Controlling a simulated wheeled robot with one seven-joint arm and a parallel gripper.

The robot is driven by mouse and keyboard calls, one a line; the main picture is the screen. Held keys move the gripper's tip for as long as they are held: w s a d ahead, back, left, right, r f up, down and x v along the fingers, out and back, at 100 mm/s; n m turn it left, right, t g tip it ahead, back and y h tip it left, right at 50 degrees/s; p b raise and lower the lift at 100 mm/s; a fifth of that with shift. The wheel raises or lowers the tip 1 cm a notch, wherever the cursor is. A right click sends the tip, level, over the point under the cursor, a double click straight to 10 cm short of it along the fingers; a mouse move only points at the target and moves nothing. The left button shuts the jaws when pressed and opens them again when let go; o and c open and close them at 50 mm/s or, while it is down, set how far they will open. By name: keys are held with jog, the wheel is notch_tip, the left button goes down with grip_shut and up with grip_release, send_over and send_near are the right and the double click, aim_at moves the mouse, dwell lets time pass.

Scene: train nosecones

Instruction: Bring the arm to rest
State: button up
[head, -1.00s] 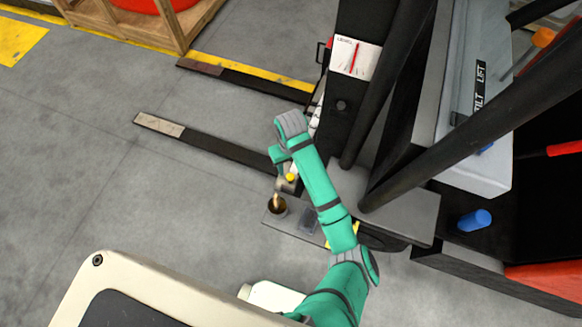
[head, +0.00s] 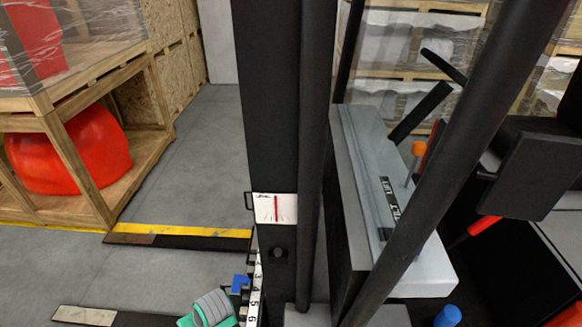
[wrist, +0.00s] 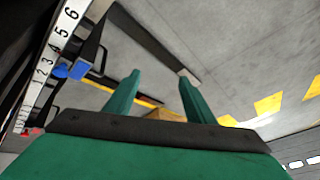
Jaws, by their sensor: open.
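My gripper (wrist: 157,92) shows in the wrist view with two green fingers spread apart and nothing between them. In the head view only a green and grey part of my arm shows at the bottom edge, and the fingers are out of frame there. The forklift mast (head: 275,130) stands dark and upright just right of my arm. A white numbered scale (head: 254,292) with a blue pointer (head: 239,284) runs beside it. In the wrist view the scale (wrist: 50,58) and blue pointer (wrist: 75,70) are left of my gripper, apart from its fingers.
Forklift forks (head: 178,241) lie low over the grey floor. A wooden crate (head: 150,140) with a red nosecone (head: 75,150) stands at left. At right are a grey control panel (head: 365,180), dark bars and a blue knob (head: 448,316). Open floor (head: 215,135) lies behind the forks.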

jog(key=s+a+r+m+t+y, duration=0.1)
jog(key=a+r+m+t+y, duration=0.25)
jog(key=a+r, duration=0.2)
jog(key=s+d+m+t+h, duration=0.35)
jog(key=s+d, duration=0.45)
jog(key=d, duration=0.3)
jog(key=s+d+m+t+h, duration=0.3)
jog(key=s+d+t, duration=0.1)
jog(key=s+d, duration=0.6)
jog(key=s+d+r+n+t+h, duration=0.1)
jog(key=s+d+r, duration=0.3)
jog(key=d, duration=0.2)
jog(key=s+d+r+n+t+h, duration=0.1)
jog(key=s+d+r, duration=0.3)
jog(key=d, duration=0.3)
jog(key=shift+s+r+n, duration=0.15)
jog(key=shift+s+n, duration=0.15)
jog(key=shift+s, duration=0.15)
